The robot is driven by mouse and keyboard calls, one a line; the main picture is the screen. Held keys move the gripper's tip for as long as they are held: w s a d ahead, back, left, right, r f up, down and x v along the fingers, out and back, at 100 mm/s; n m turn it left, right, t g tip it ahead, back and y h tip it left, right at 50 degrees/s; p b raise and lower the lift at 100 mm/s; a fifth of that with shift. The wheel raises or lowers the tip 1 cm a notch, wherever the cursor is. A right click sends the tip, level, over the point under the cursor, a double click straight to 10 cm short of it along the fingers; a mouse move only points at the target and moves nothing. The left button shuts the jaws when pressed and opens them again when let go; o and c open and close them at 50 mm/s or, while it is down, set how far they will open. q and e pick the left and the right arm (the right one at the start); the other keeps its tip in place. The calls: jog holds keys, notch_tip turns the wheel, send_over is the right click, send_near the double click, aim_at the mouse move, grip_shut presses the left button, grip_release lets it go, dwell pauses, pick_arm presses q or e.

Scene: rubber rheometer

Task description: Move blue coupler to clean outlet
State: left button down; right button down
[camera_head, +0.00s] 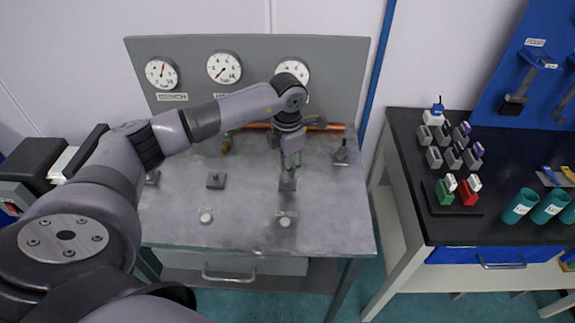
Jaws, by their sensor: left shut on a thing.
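My left gripper (289,166) points down over the grey bench (250,215), its fingers just above or at a small grey mount (287,184). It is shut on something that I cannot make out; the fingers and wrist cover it. I cannot pick out a blue coupler on the bench. Other grey mounts stand on the bench, one left of the gripper (216,180) and one at the back right (341,153). Two small round white-topped parts lie near the front, left (206,217) and right (285,221). My right gripper is not in view.
A grey panel with three gauges (223,67) stands behind the bench, with a copper-coloured pipe (258,125) below it. The dark side table (420,130) at right holds grey blocks, a green part (445,193), a red part (467,193) and teal cups (519,206). The bench front is mostly clear.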

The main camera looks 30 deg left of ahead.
pick_arm(q)
jog(key=shift+f, duration=0.1)
jog(key=shift+f+b, duration=1)
jog(key=shift+f, duration=0.2)
jog(key=c, duration=1.2)
grip_release()
jog(key=shift+o, duration=0.2)
jog(key=shift+r+p, duration=1.7)
jog(key=shift+r, duration=0.9)
jog(key=shift+s+f, duration=0.1)
jog(key=shift+f, duration=0.05)
